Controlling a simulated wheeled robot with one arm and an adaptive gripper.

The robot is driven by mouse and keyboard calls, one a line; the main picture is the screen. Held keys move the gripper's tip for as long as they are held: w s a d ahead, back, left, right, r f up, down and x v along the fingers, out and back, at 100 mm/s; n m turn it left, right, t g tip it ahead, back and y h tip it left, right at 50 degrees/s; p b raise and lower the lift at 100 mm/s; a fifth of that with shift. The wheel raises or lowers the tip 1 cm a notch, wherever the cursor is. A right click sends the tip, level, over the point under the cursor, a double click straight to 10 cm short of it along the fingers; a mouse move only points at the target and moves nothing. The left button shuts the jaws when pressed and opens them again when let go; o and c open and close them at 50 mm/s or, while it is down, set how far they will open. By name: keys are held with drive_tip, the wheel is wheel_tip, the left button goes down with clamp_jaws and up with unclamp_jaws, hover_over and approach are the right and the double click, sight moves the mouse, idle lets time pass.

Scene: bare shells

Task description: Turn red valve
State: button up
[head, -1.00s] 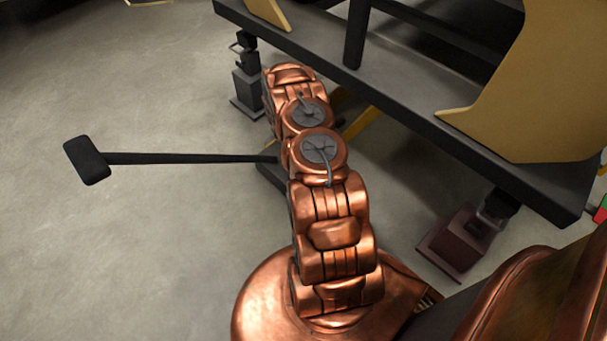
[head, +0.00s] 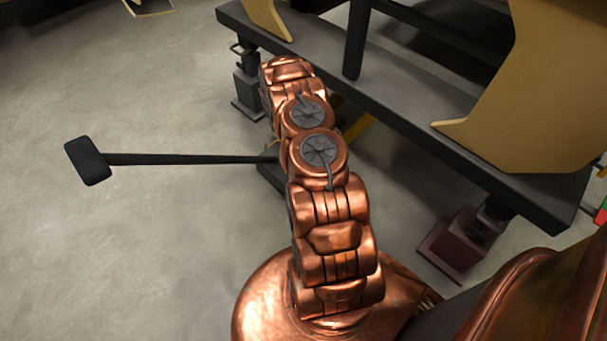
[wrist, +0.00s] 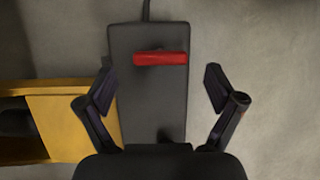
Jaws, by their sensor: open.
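The red valve shows in the wrist view as a short red bar handle (wrist: 160,58), lying crosswise on a dark grey flat panel (wrist: 148,95). My gripper (wrist: 155,78) is open, with one finger on each side of the panel. The red handle is ahead of the fingertips, roughly centred between them, and nothing is between the fingers. I cannot tell the height gap from the fingers to the handle. In the head view my copper arm hides the gripper and the red handle.
A dark bench (head: 415,110) with yellow side plates (head: 540,95) stands right of my arm. A black bar with a block end (head: 165,159) sticks out left. A yellow part (wrist: 75,115) lies left of the panel. Open floor (head: 120,250) is at left.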

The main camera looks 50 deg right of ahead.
drive_tip(key=v, duration=0.8)
drive_tip(key=shift+w+r, duration=0.15)
drive_tip(key=shift+r, duration=0.25)
